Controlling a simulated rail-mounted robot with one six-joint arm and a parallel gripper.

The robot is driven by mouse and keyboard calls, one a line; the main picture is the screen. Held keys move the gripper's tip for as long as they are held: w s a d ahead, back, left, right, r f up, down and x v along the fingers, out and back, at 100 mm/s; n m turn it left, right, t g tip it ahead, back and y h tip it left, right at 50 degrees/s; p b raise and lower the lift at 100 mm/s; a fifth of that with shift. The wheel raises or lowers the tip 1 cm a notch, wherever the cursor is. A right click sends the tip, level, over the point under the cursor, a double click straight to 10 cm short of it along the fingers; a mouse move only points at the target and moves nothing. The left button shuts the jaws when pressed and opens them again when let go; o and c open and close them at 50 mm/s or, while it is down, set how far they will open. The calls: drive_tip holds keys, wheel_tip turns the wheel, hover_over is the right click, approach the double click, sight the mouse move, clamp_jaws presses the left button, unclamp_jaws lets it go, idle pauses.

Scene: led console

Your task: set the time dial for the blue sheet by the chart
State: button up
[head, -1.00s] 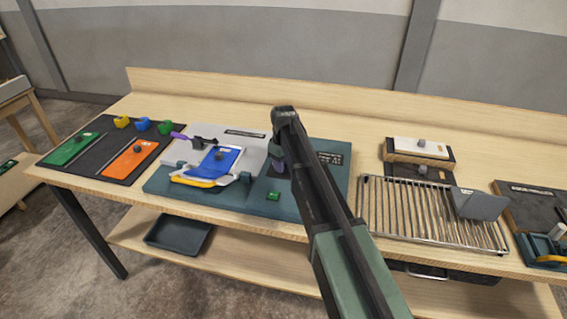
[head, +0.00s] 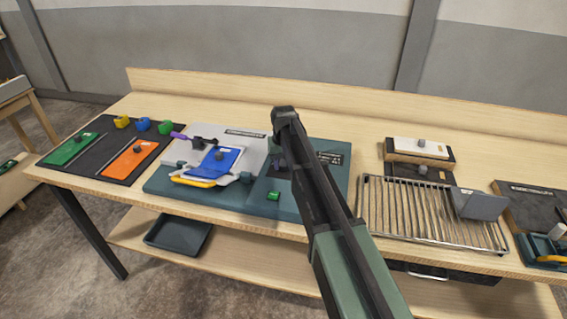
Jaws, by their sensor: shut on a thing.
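The blue sheet (head: 229,157) lies with a white card edge and a yellow-edged piece on the left, light grey part of the console (head: 225,198). My gripper (head: 280,168) points down over the dark right part of the console, mostly hidden behind my arm. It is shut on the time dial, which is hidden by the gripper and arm. A small dark chart plate (head: 331,158) with light marks sits just right of my arm; its writing is too small to read. A green button (head: 273,196) is in front of the gripper.
Left is a dark mat with a green sheet (head: 70,149), an orange sheet (head: 131,158) and small coloured blocks. Right is a wire rack (head: 400,215) and a stacked block (head: 417,149).

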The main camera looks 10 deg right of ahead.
idle(0.3)
drive_tip(key=o, duration=0.9)
drive_tip(key=shift+r, duration=0.1)
wheel_tip(320, 180, up, 10)
drive_tip(key=p, duration=1)
drive_tip(key=shift+r+p, duration=0.25)
drive_tip(key=shift+p, duration=0.15)
drive_tip(key=s+f+b, duration=0.1)
drive_tip(key=s, duration=0.8)
drive_tip(key=s+f+b, duration=0.1)
drive_tip(key=s, duration=0.8)
drive_tip(key=s+f+b, duration=0.2)
drive_tip(key=s, duration=0.8)
